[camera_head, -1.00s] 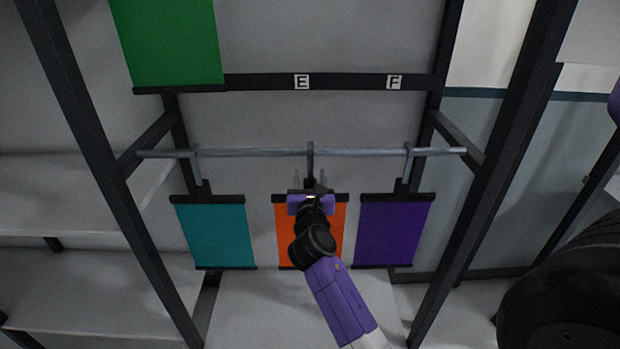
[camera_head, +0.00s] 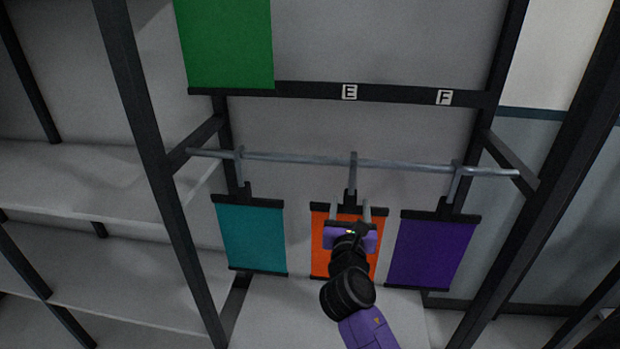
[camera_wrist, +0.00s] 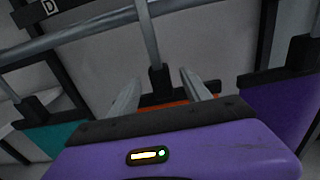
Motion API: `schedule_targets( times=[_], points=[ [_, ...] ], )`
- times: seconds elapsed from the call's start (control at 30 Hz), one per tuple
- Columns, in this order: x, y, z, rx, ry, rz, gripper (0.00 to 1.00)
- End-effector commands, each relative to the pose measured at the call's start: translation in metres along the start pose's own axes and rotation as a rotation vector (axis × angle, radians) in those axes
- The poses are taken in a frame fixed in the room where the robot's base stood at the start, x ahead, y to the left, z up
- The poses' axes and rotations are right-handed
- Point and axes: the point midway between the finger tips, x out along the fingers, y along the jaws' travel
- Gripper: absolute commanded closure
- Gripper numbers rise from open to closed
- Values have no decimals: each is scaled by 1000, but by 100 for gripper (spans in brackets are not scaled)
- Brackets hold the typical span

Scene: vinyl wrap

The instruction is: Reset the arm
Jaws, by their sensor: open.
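My gripper (camera_head: 350,211) is open, in front of the orange vinyl sheet (camera_head: 321,262) in the head view. Its two fingers stand apart and point up toward the rail. In the wrist view my gripper (camera_wrist: 162,95) has its fingers on either side of the orange sheet's dark hanger stem, with nothing seen gripped. The orange sheet hangs from the middle hook (camera_head: 352,172) and is partly hidden by my arm. Only a strip of orange shows between the fingers in the wrist view.
A metal rail (camera_head: 300,159) carries the hooks. A teal sheet (camera_head: 252,237) hangs left and a purple sheet (camera_head: 430,252) right. A green sheet (camera_head: 226,45) hangs higher at left. Dark frame posts (camera_head: 140,140) flank the rail, with pale shelves (camera_head: 75,185) at left.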

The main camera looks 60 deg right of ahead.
Motion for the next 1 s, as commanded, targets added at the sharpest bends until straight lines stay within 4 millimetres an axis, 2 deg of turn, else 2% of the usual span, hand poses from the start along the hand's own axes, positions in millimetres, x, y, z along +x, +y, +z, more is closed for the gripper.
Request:
schedule_targets(
  times=[0.27,0.37,0.43,0.57,0.7,0.83,1.0],
  points=[
    [-4,2,-3,15,7,11,44],
    [-19,12,-17,89,33,62,44],
    [-39,24,-33,193,73,123,44],
    [-99,49,-70,486,211,265,44],
    [-173,64,-100,851,421,376,44],
    [-241,66,-113,1183,647,415,44],
    [-321,50,-113,1601,972,352,44]
  ],
)
